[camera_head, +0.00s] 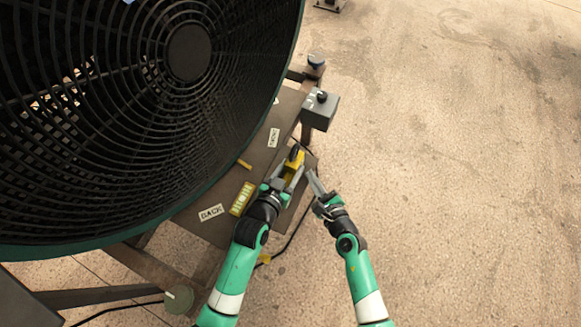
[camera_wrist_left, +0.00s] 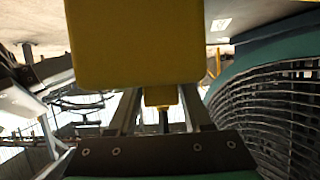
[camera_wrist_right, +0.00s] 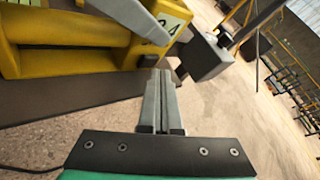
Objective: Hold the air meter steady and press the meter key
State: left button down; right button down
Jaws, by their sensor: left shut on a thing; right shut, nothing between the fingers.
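The yellow air meter (camera_head: 294,166) is above the brown board near its right edge. My left gripper (camera_head: 287,180) is shut on it. In the left wrist view the meter's yellow body (camera_wrist_left: 135,45) fills the upper middle, between and beyond the fingers. In the right wrist view the meter (camera_wrist_right: 95,22) is at upper left, with a pale display with dark digits (camera_wrist_right: 169,24), partly covered by a grey finger of my left gripper. My right gripper (camera_head: 312,177) is shut and empty, just right of the meter; its tips (camera_wrist_right: 160,75) appear below the display. I cannot make out the meter key.
A large black fan (camera_head: 190,130) with a green rim fills the left. A grey box with a black knob (camera_head: 320,108) stands beyond the grippers. A yellow level-like block (camera_head: 242,198) and labels (camera_head: 211,212) lie on the board (camera_head: 215,230). Open floor lies right.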

jog(key=shift+a, duration=0.15)
jog(key=shift+w+a, duration=0.2)
jog(key=shift+a, duration=0.1)
dwell(0.6)
jog(key=shift+s+d, duration=0.2)
jog(key=shift+d, duration=0.25)
jog(key=s+d, duration=0.2)
jog(key=d, duration=0.3)
jog(key=shift+s+d, duration=0.25)
dwell(0.4)
